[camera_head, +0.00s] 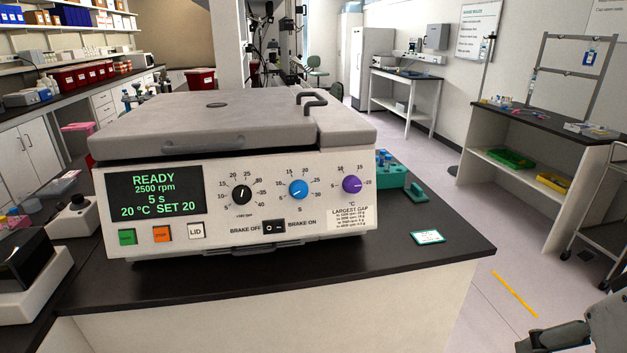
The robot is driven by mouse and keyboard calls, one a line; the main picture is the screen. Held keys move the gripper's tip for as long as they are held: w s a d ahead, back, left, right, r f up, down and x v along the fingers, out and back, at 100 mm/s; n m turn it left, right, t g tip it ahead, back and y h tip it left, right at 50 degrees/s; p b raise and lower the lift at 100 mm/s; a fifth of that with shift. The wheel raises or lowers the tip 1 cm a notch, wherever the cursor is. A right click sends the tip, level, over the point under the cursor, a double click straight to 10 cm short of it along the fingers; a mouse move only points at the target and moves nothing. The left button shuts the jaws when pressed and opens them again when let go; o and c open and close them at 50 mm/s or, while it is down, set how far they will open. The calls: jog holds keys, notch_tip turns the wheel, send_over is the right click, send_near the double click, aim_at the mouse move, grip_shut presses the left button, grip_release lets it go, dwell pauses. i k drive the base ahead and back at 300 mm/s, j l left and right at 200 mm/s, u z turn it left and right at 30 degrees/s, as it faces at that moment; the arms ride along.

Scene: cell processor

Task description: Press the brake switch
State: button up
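The brake switch (273,227) is a small black rocker low on the front panel of the cell processor (330,160). It sits between the labels BRAKE OFF on its left and BRAKE ON on its right. Which side is pressed in is too small to tell. The display (154,192) reads READY, 2500 rpm, 5 s, 20 °C SET 20. The lid (220,115) is down. My gripper (555,340) shows only in part at the lower right corner, well apart from the machine. Its fingertips are not clear.
The black counter (455,245) has a narrow bare strip before the panel. Green, orange and LID buttons (196,230) lie left of the switch; three knobs (298,189) lie above. A teal tube rack (392,178) stands right of the machine.

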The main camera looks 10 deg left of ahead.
aim_at(276, 226)
jog(key=u, duration=1.05)
jog(key=i+l+z, duration=0.2)
jog(key=l+z, duration=0.2)
jog(key=i+l+z, duration=0.35)
jog(key=i+j, duration=0.35)
jog(key=i+u, duration=0.05)
jog(key=i, duration=0.05)
